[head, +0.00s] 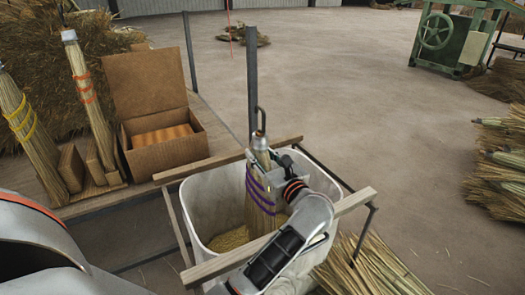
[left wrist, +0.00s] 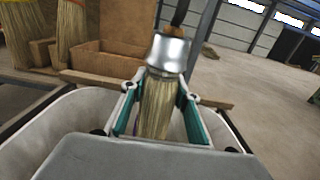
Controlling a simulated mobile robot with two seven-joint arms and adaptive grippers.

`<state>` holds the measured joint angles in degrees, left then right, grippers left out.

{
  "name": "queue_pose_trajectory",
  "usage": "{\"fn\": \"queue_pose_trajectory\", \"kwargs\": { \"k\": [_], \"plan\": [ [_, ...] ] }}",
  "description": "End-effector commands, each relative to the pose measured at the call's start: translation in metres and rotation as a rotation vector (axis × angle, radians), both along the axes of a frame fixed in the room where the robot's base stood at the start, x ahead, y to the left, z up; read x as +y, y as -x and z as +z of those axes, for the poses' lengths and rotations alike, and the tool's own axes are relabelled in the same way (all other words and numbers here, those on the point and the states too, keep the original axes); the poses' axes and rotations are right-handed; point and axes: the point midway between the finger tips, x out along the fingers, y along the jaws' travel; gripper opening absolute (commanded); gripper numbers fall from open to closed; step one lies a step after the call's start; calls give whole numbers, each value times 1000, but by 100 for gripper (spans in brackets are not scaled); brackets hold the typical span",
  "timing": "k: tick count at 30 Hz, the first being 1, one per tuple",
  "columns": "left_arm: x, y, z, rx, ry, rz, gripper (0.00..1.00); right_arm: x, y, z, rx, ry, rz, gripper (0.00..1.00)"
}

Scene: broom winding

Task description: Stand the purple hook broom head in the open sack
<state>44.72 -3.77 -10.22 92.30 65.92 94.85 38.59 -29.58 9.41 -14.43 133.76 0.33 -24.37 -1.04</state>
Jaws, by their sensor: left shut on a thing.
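The purple-banded hook broom head (head: 258,195) stands nearly upright inside the open white sack (head: 208,205), with its hook and metal collar at the top. My left gripper (head: 265,158) is shut around its straw just below the collar. In the left wrist view the fingers (left wrist: 160,108) press on both sides of the straw below the silver collar (left wrist: 166,52). Loose straw lies in the bottom of the sack. I cannot tell whether the broom's lower end touches it. My right gripper is not in view.
A wooden frame (head: 232,158) with bars surrounds the sack mouth. An open cardboard box (head: 165,145) and orange- and yellow-banded brooms (head: 88,100) stand at left. Straw bundles (head: 497,185) lie at right. A grey post (head: 251,95) rises behind the sack. A green machine (head: 450,40) stands far back.

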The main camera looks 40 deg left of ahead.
Motion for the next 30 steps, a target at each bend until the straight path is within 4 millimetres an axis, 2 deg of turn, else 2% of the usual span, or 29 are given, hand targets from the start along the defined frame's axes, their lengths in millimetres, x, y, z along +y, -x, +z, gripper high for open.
{"fn": "queue_pose_trajectory", "kwargs": {
  "k": [18, 30],
  "plan": [
    [0, 0, -45, 2, -3, 0, 0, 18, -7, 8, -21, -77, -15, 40],
    [0, 0, -53, -3, -3, 0, 0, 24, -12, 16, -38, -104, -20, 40]
  ]
}}
